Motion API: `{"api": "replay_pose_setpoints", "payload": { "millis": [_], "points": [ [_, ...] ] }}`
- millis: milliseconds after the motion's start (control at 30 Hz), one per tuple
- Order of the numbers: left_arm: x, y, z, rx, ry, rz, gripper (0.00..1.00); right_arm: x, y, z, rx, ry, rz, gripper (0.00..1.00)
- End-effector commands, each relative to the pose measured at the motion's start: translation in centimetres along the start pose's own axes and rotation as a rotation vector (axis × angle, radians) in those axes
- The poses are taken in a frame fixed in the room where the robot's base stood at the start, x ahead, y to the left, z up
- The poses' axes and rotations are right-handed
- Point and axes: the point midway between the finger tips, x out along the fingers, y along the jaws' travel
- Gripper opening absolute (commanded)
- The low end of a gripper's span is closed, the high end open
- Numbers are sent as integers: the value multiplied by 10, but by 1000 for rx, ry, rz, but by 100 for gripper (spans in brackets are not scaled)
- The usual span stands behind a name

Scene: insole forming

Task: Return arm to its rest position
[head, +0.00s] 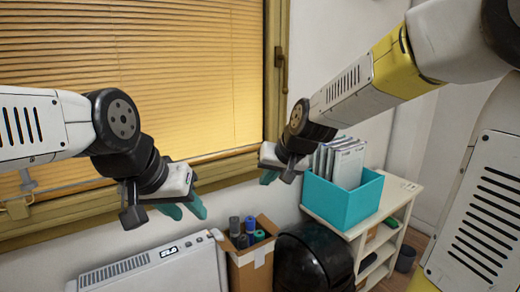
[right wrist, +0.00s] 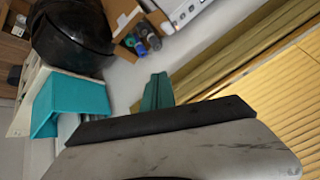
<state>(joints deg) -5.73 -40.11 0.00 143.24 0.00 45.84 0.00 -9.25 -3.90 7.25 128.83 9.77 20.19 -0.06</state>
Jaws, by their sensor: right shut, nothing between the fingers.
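My left gripper (head: 188,210) hangs at the left of the head view, in front of the window sill. Its two teal fingers point down and stand apart, with nothing seen between them. My right gripper (head: 268,178) is near the middle of the head view, in front of the wall and left of the teal box as pictured. Its fingers are shut and empty. In the right wrist view the teal fingers (right wrist: 157,91) show together beyond the dark edge of the gripper body. Both arms are raised and held out forward.
A teal box (head: 335,207) with several upright folders (head: 348,163) stands on a white shelf (head: 402,190). Below are a black rounded bin (head: 312,262), a cardboard box (head: 250,268) with rolls, and a white heater (head: 150,272). A window with yellow blinds (head: 130,60) fills the back left.

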Motion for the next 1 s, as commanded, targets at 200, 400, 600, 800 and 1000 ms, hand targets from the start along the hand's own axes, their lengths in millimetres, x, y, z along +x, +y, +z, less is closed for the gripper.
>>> {"api": "replay_pose_setpoints", "payload": {
  "millis": [200,400,600,800,1000],
  "points": [
    [0,0,0,0,0,0,37,-95,40,54,-12,-14,81,0],
    [0,0,0,0,0,0,37,-146,65,109,-3,-38,136,0],
    [0,0,0,0,0,0,37,-164,74,136,5,-54,158,0],
    [0,0,0,0,0,0,37,-165,75,139,6,-56,159,0],
    [0,0,0,0,0,0,37,-165,75,138,6,-56,159,0]
  ]
}}
